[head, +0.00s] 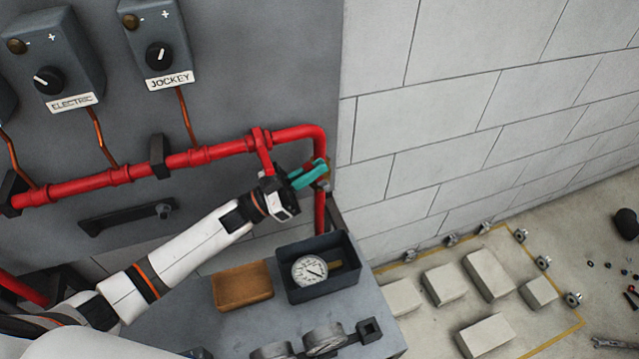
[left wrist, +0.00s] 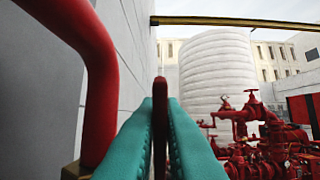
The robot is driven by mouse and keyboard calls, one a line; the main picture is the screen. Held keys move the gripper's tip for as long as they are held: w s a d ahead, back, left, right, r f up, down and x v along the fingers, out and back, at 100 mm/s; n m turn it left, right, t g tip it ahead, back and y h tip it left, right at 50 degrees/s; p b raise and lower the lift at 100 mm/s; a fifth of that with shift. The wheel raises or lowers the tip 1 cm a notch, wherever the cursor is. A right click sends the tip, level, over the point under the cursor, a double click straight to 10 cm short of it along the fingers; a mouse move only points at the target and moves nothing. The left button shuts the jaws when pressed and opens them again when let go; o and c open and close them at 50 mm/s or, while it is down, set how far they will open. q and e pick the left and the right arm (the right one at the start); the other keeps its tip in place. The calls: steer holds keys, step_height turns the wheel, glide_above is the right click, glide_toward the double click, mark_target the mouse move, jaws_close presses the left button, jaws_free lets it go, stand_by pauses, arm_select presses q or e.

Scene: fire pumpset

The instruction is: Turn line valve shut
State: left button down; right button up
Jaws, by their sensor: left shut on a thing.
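The line valve shows as a small brass body (head: 324,183) on the red pipe, just below its bend at the right end. Its brass edge also shows at the lower left of the left wrist view (left wrist: 74,171). My left gripper (head: 316,169), with teal fingers, reaches up to the valve from the left. In the left wrist view the fingers (left wrist: 160,108) are shut on a thin dark red lever (left wrist: 160,90), which stands between them with its end rising above the fingertips. The lever is mostly hidden in the head view. My right gripper is not in view.
The red pipe (head: 220,151) runs along the grey panel under the ELECTRIC (head: 53,80) and JOCKEY (head: 158,52) boxes. Below, a bench holds a dark bin (head: 334,287) with a gauge (head: 309,270) and a brown tray (head: 242,287). A block wall (head: 470,120) stands right.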

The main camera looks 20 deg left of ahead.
arm_select(q)
steer(key=b, duration=0.1)
steer(key=f+h+b, duration=0.1)
steer(key=shift+s+a+t+b, duration=0.2)
steer(key=shift+a+t+b, duration=0.1)
steer(key=shift+a+t, duration=0.1)
steer(key=shift+s+a+r+h+b, duration=0.1)
steer(key=shift+r+h+b, duration=0.05)
steer(key=shift+h+b, duration=0.2)
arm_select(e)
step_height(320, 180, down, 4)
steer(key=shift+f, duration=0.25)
arm_select(q)
steer(key=c, duration=1.5)
jaws_free()
steer(key=shift+c, duration=0.2)
